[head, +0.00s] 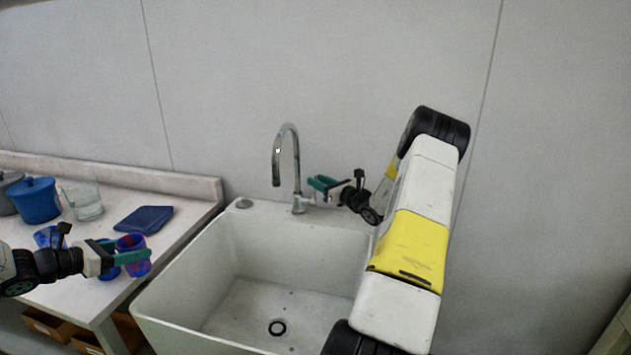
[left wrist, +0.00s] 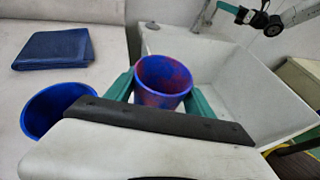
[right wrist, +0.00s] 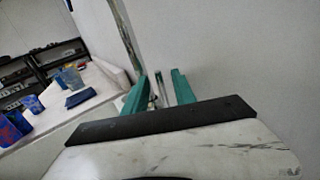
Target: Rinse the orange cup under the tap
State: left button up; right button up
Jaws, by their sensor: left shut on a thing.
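No plain orange cup shows. My left gripper (head: 138,254) is shut on a blue-and-red marbled cup (head: 131,243), held upright left of the sink. In the left wrist view the cup (left wrist: 163,82) sits between the green fingers, and its inside shows no visible contents. The chrome tap (head: 290,160) stands at the sink's back edge with its spout curving over the basin. My right gripper (head: 322,184) is open beside the tap, just right of its neck. In the right wrist view a thin metal part (right wrist: 158,90) shows between its fingers; contact cannot be told.
The white sink (head: 185,295) is empty, with a dark drain ring. On the left counter (head: 185,215) are a blue lidded pot (head: 38,202), a clear glass container (head: 85,200), a folded blue cloth (head: 144,219) and another blue cup (left wrist: 55,108) beside the held one.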

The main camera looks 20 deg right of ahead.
jog(key=shift+x, duration=0.95)
jog(key=shift+c, duration=0.2)
grip_shut()
dwell(0.6)
